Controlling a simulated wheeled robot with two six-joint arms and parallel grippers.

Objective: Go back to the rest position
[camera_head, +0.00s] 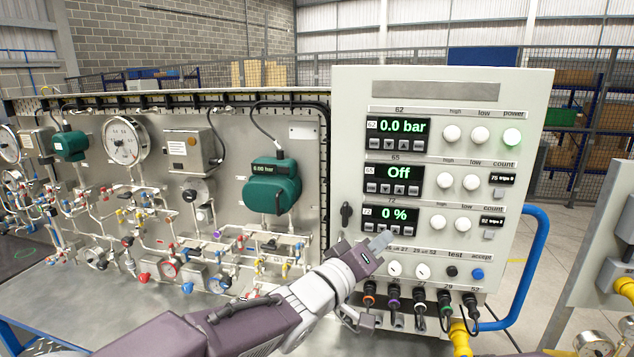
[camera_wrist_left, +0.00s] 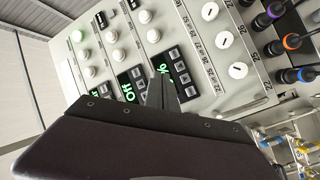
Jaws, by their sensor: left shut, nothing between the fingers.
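My left gripper (camera_head: 380,242) reaches in from the lower left in the head view. Its fingers are shut with nothing between them, just in front of the lower part of the white control panel (camera_head: 345,120). The fingertips are close to the buttons under the "0 %" display (camera_head: 391,214); I cannot tell whether they touch. In the left wrist view the shut fingers (camera_wrist_left: 160,92) point at the tilted panel (camera_wrist_left: 205,50), near the lowest display (camera_wrist_left: 178,72). The displays read "0.0 bar" (camera_head: 398,126), "Off" (camera_head: 396,173) and "0 %". My right gripper does not show.
A grey board of gauges (camera_head: 125,139), valves and a green transmitter (camera_head: 272,186) stands left of the panel. Cable plugs (camera_head: 420,302) stick out along the panel's bottom. A blue rail (camera_head: 527,270) is at its right. Yellow fittings (camera_head: 461,337) are at lower right.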

